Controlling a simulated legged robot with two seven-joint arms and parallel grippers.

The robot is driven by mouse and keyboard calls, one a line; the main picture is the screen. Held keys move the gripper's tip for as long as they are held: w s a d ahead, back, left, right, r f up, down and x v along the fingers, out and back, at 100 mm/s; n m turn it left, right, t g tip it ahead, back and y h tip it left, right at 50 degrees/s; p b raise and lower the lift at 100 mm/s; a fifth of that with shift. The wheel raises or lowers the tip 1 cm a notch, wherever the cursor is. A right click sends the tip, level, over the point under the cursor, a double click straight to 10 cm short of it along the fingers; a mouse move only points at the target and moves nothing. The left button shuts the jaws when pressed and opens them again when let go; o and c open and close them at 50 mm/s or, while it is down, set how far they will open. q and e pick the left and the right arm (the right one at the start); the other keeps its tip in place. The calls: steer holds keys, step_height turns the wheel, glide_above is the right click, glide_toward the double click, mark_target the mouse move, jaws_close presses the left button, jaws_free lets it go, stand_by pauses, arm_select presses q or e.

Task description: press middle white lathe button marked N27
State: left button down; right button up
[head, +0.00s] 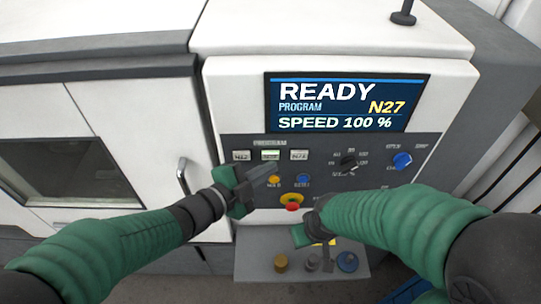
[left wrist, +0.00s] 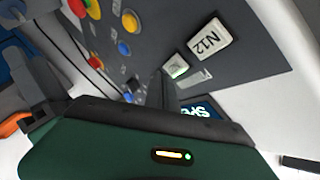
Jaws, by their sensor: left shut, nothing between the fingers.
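The lathe's control panel (head: 330,180) has a row of three pale program buttons. The middle button (head: 270,155) glows greenish; its label is too small to read. It also shows green-lit in the left wrist view (left wrist: 176,68), beside the button marked N12 (left wrist: 207,40). My left gripper (head: 264,174) is shut and empty, its tips just below the middle button in the head view. I cannot tell whether they touch the panel. My right gripper (head: 314,236) is low, in front of the panel's lower edge, partly hidden by its own arm; its jaws are unclear.
The screen (head: 345,102) reads READY, PROGRAM N27, SPEED 100 %. Below the buttons are a yellow button (head: 274,179), a blue one (head: 303,180) and a red stop knob (head: 292,202). A black dial (head: 348,162) and blue knob (head: 402,160) sit right. A shelf (head: 250,262) holds small parts.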

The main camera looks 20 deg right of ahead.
arm_select(q)
steer(key=s, duration=0.2)
steer(key=s+a+b, duration=0.1)
steer(key=s, duration=0.1)
steer(key=shift+s+a, duration=0.2)
steer(key=shift+s, duration=0.15)
stand_by(0.7)
